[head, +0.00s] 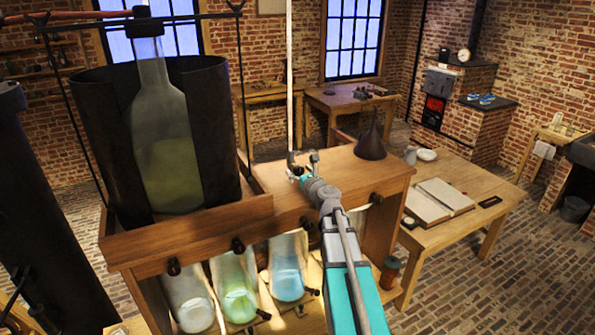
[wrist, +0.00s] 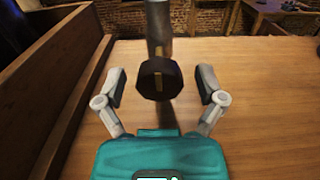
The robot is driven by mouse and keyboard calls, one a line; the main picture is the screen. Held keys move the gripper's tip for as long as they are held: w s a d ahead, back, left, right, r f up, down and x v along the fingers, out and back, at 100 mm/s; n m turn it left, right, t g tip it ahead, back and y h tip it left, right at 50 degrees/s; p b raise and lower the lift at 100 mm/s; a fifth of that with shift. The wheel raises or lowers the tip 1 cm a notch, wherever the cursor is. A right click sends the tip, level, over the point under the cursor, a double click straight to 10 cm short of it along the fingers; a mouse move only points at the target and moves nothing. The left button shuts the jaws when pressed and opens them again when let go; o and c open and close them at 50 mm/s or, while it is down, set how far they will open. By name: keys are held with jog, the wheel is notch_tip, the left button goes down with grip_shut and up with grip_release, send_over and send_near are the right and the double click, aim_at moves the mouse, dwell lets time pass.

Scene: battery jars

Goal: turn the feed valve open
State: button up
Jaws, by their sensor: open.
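The stripe runs up and down in the picture, in line with the pipe. My gripper (wrist: 161,88) is open, with one finger on each side of the knob and a clear gap to both. In the head view my gripper (head: 305,164) is over the wooden stand top, at the foot of the thin pale pipe (head: 290,75). The knob is too small to make out there.
A large glass bottle (head: 165,125) stands inside a dark, open-fronted cylinder (head: 95,130) left of the pipe. A dark funnel (head: 371,143) is on the stand's right end. Several jars, one with blue liquid (head: 287,275), stand below. A wooden wall (wrist: 50,90) rises left of my gripper.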

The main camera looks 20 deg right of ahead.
jog(key=shift+c, duration=0.2)
jog(key=c, duration=1.1)
